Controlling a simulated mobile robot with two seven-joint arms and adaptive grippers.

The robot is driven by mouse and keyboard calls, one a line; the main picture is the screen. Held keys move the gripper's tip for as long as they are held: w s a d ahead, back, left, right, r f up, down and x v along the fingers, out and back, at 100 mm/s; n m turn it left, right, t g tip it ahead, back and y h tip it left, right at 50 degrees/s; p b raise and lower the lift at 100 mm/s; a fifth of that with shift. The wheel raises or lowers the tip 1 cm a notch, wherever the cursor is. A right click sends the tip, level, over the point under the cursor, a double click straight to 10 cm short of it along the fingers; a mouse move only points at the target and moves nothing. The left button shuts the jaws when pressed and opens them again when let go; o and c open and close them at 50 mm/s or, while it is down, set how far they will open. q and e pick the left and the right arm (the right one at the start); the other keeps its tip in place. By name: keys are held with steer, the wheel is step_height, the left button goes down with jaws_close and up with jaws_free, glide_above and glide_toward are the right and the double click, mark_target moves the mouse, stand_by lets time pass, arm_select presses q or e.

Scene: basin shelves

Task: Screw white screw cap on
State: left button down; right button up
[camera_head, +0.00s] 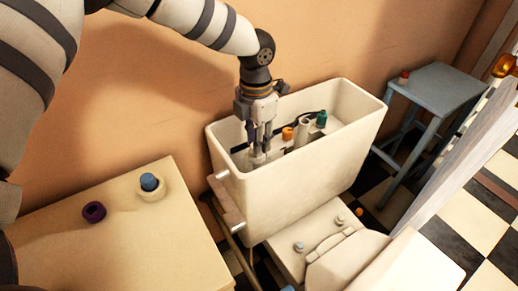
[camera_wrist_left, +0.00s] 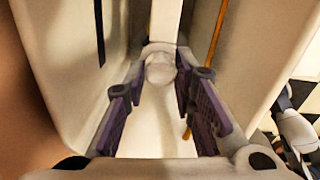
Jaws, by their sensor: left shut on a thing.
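My left gripper (camera_head: 258,150) reaches straight down into the open white cistern (camera_head: 290,200), near its left end. In the left wrist view its purple-padded fingers (camera_wrist_left: 160,78) are shut on the white screw cap (camera_wrist_left: 160,68), a small round white piece between the fingertips. A whitish part shows right at the cap's far side, but I cannot tell whether the cap is seated on a thread. In the head view the fingers mostly hide the cap. My right gripper is not in view.
Inside the cistern stand a white tube (camera_head: 303,130), an orange cap (camera_head: 287,133) and a green cap (camera_head: 321,119). The cistern walls rise close around my gripper. A table (camera_head: 130,250) with a purple ring (camera_head: 94,212) and blue-topped jar (camera_head: 149,183) is left; a grey stool (camera_head: 440,88) is right.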

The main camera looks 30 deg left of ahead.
arm_select(q)
steer(key=shift+f+m, duration=0.3)
steer(key=shift+f, duration=0.05)
steer(key=shift+r, duration=0.2)
steer(key=c, duration=1.2)
jaws_free()
steer(key=shift+r, duration=0.1)
steer(key=shift+c, duration=0.2)
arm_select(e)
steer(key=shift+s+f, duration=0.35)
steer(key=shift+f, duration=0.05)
arm_select(q)
steer(key=shift+c, duration=0.4)
steer(key=shift+c, duration=1.4)
